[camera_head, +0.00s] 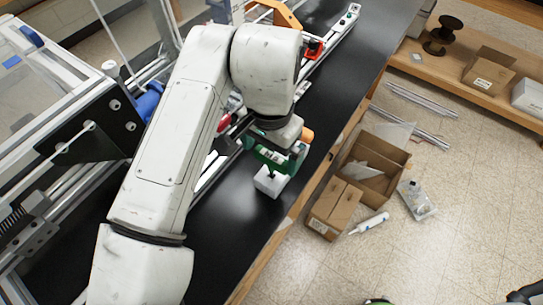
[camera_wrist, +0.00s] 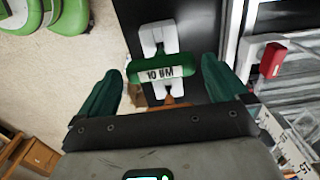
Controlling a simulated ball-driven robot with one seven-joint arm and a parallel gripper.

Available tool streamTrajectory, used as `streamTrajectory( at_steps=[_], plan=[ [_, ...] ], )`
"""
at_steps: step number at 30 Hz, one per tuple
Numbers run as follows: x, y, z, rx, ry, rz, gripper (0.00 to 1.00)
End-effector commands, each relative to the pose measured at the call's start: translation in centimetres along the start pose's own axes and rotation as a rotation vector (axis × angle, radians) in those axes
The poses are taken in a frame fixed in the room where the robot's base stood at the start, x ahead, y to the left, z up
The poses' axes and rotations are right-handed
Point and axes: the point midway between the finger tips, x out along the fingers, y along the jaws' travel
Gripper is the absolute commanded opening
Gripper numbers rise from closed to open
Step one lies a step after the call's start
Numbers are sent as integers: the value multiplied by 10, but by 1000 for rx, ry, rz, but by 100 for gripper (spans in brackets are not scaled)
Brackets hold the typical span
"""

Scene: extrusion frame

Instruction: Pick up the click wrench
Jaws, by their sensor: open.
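The click wrench (camera_wrist: 160,73) shows in the wrist view as a green body with a white label reading about "10 NM". It sits among white holder pieces (camera_wrist: 158,38). My gripper (camera_wrist: 162,66) has two dark green fingers, open, one on each side of the wrench with gaps between. In the head view my gripper (camera_head: 280,152) is low over the black bench, with a white block (camera_head: 270,183) just below it. There the wrench is hard to separate from the green fingers. An orange part (camera_head: 306,134) shows right beside them; I cannot tell whether it belongs to the wrench.
The black bench top (camera_head: 235,215) is bare towards the front. A machine frame of metal extrusions (camera_head: 70,160) stands along its left side. Cardboard boxes (camera_head: 335,205) lie on the floor to the right. A red part (camera_wrist: 272,60) is at the right in the wrist view.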

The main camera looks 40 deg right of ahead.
Motion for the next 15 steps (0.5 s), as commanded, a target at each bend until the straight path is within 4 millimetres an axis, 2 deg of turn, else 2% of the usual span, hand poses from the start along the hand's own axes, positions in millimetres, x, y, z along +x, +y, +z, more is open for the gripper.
streamTrajectory(
  at_steps=[7, 15],
  plan=[
    [28, 0, -4, -1, 2, 0, 100],
    [31, 0, -4, 0, 1, -2, 100]
  ],
)
